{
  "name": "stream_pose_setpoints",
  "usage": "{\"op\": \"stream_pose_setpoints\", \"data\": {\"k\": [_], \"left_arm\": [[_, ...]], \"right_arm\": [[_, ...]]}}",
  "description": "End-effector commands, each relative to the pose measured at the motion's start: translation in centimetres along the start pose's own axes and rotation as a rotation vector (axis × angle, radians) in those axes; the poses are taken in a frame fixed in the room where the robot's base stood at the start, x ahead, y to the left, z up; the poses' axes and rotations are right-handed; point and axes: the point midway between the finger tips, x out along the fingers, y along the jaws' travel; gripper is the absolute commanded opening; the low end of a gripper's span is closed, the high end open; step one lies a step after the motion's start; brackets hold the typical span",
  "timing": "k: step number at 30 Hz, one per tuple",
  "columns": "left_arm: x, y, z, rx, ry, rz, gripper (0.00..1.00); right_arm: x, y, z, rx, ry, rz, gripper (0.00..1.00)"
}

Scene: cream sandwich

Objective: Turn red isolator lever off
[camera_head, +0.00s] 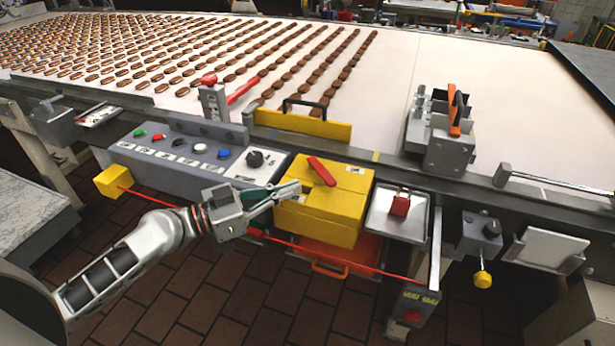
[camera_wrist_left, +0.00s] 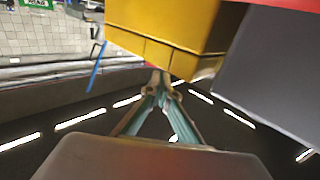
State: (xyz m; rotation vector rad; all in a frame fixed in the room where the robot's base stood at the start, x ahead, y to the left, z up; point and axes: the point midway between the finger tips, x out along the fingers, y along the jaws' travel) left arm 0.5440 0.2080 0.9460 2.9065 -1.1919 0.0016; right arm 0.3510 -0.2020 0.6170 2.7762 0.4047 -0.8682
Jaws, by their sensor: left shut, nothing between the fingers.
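The red isolator lever (camera_head: 321,171) lies slanted across the top of a yellow box (camera_head: 345,205) on the front of the machine. My left gripper (camera_head: 298,188) is shut and empty. Its fingertips are at the left side of the yellow box, a little left of and below the lever in the head view. In the left wrist view the closed fingertips (camera_wrist_left: 160,82) are just below the yellow box (camera_wrist_left: 165,25); I cannot tell if they touch it. A red strip at the top right edge there may be the lever. My right gripper is not in view.
A grey button panel (camera_head: 185,160) with a black knob is left of the box. A red cord (camera_head: 385,268) runs below. A conveyor (camera_head: 480,75) carries rows of brown biscuits behind.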

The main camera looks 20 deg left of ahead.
Motion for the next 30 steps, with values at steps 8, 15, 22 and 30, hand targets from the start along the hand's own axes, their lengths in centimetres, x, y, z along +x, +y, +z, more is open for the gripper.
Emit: {"op": "stream_pose_setpoints", "data": {"k": [8,15,22,30], "left_arm": [[4.1,0.0,-0.3,-0.001,0.001,0.000,0.00],[5.0,0.1,0.1,0.001,-0.002,0.001,0.00],[5.0,0.1,0.1,0.000,-0.002,0.001,0.00],[5.7,0.5,-0.1,-0.002,0.000,0.001,0.00]], "right_arm": [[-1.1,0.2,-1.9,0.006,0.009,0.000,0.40],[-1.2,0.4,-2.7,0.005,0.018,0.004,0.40],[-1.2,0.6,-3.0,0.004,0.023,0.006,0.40],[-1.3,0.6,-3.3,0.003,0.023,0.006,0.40]]}}
